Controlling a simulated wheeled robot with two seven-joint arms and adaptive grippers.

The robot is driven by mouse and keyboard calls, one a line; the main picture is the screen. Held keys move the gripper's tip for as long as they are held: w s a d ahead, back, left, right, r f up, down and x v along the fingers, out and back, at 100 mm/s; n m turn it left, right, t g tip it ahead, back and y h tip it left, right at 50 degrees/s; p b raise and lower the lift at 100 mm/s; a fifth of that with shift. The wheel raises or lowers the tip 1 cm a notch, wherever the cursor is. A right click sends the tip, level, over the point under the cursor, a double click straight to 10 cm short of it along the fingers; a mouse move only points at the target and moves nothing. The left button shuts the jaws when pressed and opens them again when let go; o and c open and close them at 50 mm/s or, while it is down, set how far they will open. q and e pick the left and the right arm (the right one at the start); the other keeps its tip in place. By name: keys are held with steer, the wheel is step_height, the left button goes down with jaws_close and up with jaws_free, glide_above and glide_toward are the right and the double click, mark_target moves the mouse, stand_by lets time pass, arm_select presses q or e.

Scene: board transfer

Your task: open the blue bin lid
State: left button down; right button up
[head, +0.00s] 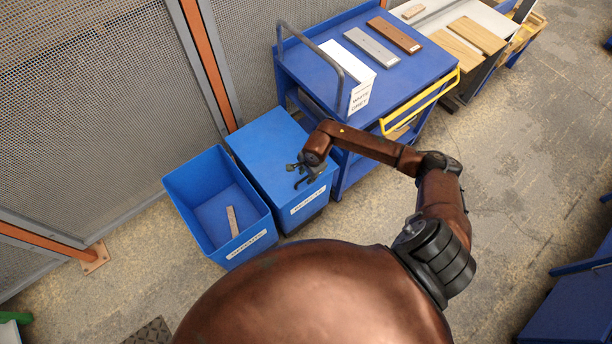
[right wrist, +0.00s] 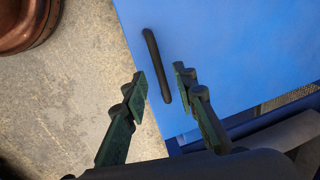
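The blue bin with its lid shut (head: 272,148) stands between the open bin and the cart. Its flat blue lid also fills much of the right wrist view (right wrist: 225,55). A dark bar handle (right wrist: 152,55) lies along the lid near its edge. My right gripper (head: 299,176) is over the front right part of the lid. In the right wrist view its fingers (right wrist: 161,82) are open, with the lower end of the handle showing between them. I cannot tell whether the fingertips reach down to the handle. My left gripper is in neither view.
An open blue bin (head: 180,190) holding a narrow board (head: 232,221) stands at the left. Mesh fencing (head: 100,100) rises behind the bins.

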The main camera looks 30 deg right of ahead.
steer(key=shift+w+f, duration=0.1)
steer(key=shift+f, duration=0.5)
jaws_close()
stand_by(0.3)
